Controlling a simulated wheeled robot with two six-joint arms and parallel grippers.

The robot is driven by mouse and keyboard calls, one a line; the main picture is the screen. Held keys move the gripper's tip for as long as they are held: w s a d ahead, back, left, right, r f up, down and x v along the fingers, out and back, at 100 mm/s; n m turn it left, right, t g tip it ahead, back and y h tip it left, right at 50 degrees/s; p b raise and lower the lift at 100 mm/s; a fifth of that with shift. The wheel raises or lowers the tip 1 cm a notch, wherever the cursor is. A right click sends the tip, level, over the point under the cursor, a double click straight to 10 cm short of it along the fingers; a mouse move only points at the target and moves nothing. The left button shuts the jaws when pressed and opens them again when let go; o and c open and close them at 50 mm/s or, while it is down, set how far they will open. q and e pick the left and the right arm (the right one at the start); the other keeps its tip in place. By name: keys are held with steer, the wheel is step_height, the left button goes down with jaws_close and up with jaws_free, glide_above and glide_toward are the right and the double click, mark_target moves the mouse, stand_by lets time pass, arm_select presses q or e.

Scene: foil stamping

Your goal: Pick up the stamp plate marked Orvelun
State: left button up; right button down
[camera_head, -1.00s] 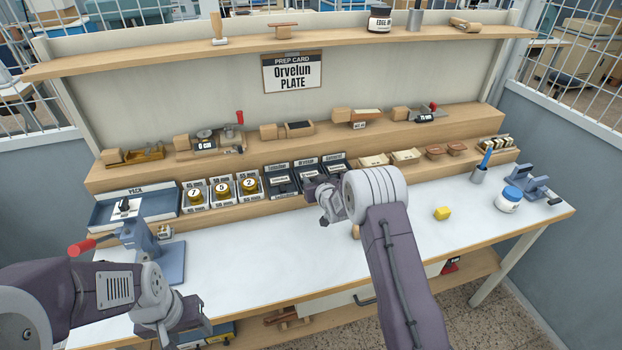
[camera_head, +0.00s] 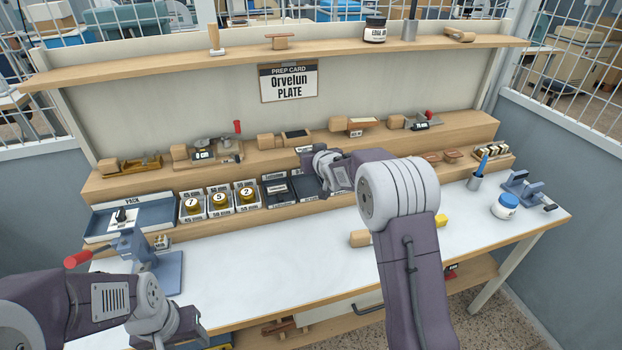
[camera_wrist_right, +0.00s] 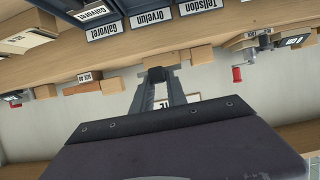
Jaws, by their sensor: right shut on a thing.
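My right gripper (camera_head: 306,152) is raised in front of the wooden riser, above the dark plate trays. In the right wrist view the gripper (camera_wrist_right: 160,82) is shut on a small dark stamp plate (camera_wrist_right: 158,72); its marking cannot be read. The tray labelled Orvelun (camera_wrist_right: 150,18) shows in that view, between labels Galvoret (camera_wrist_right: 104,30) and Tellsdon (camera_wrist_right: 200,6). In the head view the Orvelun tray (camera_head: 307,188) looks bare inside, partly beside my arm. The Tellsdon tray (camera_head: 279,190) holds a plate. My left gripper (camera_head: 190,332) is low at the front left; its fingers are unclear.
The prep card (camera_head: 289,82) reads Orvelun PLATE. A blue press (camera_head: 135,250) with a red handle stands at the left. Foil rolls (camera_head: 219,201) sit left of the plate trays.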

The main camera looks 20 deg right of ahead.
step_height(320, 180, up, 14)
steer(key=p, duration=0.7)
steer(key=shift+f, duration=0.15)
